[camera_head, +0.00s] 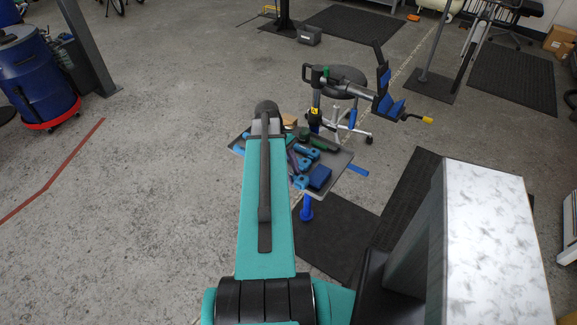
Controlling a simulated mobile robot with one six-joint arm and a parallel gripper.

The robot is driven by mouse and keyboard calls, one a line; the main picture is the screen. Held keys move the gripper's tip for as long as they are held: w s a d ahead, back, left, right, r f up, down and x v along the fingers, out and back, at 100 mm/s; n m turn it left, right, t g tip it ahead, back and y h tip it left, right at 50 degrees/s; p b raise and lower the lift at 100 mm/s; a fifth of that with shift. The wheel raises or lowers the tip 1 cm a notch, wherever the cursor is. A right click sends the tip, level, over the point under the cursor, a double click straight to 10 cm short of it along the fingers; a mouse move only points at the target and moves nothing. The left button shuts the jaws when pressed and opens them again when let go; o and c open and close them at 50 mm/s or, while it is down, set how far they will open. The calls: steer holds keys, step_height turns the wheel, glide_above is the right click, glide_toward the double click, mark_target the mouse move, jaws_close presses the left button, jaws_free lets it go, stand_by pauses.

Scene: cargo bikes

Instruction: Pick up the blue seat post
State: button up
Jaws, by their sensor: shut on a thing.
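My teal arm reaches forward from the bottom of the head view to a dark joint at its far end. My gripper does not show; it is hidden behind or below the arm. A dark tray (338,164) stands just beyond and right of the arm, partly covered by it. Several blue items lie on it, among them a blue block (320,177) and blue tool-like pieces (306,151). I cannot tell which, if any, is the blue seat post. What my gripper holds is hidden.
A repair clamp (352,88) and a round dark stool (345,78) stand behind the tray. A white-topped cabinet (490,235) is close on the right. A blue drum (35,75) stands at the left. The grey floor left of my arm is clear.

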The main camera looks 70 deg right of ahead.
mark_target(297, 186)
steer(key=s+a, duration=0.2)
steer(key=a, duration=0.1)
steer(key=s+a+p, duration=0.1)
steer(key=a, duration=0.1)
steer(key=shift+s+r, duration=0.3)
steer(key=shift+r, duration=0.05)
steer(key=shift+s+a+r, duration=0.1)
steer(key=shift+a+r, duration=0.05)
steer(key=shift+p, duration=1)
steer(key=p, duration=0.3)
steer(key=shift+s+a+r, duration=0.1)
steer(key=shift+s+a, duration=0.2)
steer(key=shift+a, duration=0.05)
steer(key=shift+a+p, duration=0.1)
steer(key=shift+p, duration=0.45)
steer(key=shift+s+a+p, duration=0.25)
steer(key=shift+a+p, duration=0.05)
steer(key=shift+p, duration=0.8)
steer(key=shift+a+p, duration=0.1)
steer(key=shift+p, duration=0.2)
steer(key=shift+s+a+p, duration=0.15)
steer(key=shift+p, duration=0.25)
